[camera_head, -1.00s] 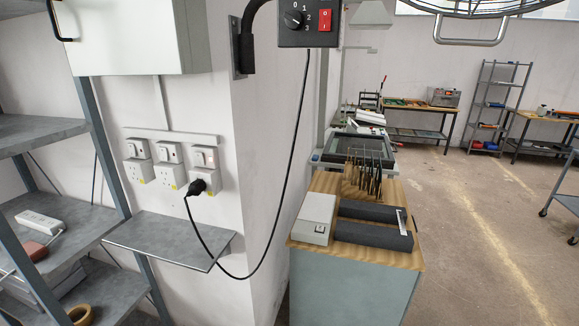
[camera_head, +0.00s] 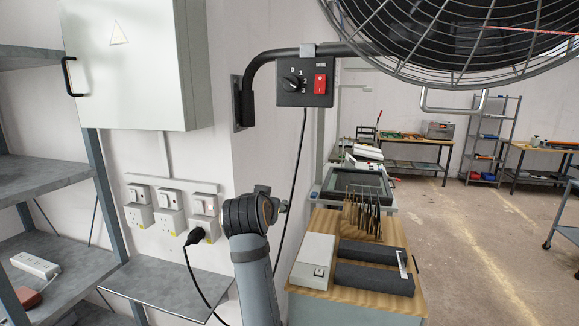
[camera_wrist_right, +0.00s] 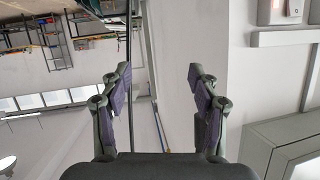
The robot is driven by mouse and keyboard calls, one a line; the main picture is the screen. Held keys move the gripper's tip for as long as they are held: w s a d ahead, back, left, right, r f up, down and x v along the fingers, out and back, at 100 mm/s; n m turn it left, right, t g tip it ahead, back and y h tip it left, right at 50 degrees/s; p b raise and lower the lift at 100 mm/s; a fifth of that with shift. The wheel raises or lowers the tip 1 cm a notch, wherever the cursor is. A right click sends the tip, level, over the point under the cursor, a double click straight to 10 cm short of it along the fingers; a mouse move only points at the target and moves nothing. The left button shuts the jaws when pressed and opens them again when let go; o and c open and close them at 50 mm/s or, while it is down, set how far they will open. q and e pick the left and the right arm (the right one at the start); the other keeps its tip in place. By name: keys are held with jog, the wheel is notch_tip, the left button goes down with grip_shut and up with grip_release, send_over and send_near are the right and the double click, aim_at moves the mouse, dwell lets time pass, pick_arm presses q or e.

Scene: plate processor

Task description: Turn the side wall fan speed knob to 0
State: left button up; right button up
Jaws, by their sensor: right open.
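The black fan control box (camera_head: 305,86) hangs on the wall bracket below the fan, in the head view. Its round black knob (camera_head: 291,84) is on the left of its face, with marks 0, 1, 2 and 3 around it. The picture is too small to tell surely which mark it points to. A red switch (camera_head: 320,84) is to its right. My right gripper (camera_wrist_right: 157,72) is open and empty in the right wrist view. In the head view my right arm rises below the box, its gripper mostly hidden behind the wrist and apart from the knob. My left gripper is out of view.
The caged fan (camera_head: 460,45) fills the upper right. A black cable (camera_head: 293,165) hangs from the box, close to my right wrist. Wall sockets (camera_head: 170,215), a grey shelf (camera_head: 165,285) and a white cabinet (camera_head: 125,60) are left. A wooden-topped bench (camera_head: 330,220) stands right.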

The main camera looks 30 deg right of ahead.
notch_tip(320, 180, up, 18)
jog(key=s+a+m+t+h, duration=0.1)
jog(key=s+m+h, duration=0.1)
jog(key=m+h, duration=0.35)
jog(key=m, duration=0.1)
send_near(290, 82)
jog(key=shift+y, duration=0.25)
jog(key=p+x, duration=0.2)
jog(key=x, duration=0.1)
jog(key=p+x, duration=0.2)
jog(key=x, duration=0.1)
jog(key=p+x, duration=0.2)
jog(key=x, duration=0.1)
jog(key=shift+s+d+r, duration=0.1)
jog(key=shift+d+r, duration=0.15)
jog(key=shift+r, duration=0.1)
jog(key=shift+w+d+f, duration=0.1)
jog(key=shift+w+d, duration=0.05)
jog(key=shift+w, duration=0.15)
jog(key=shift+a, duration=0.2)
jog(key=c, duration=1.2)
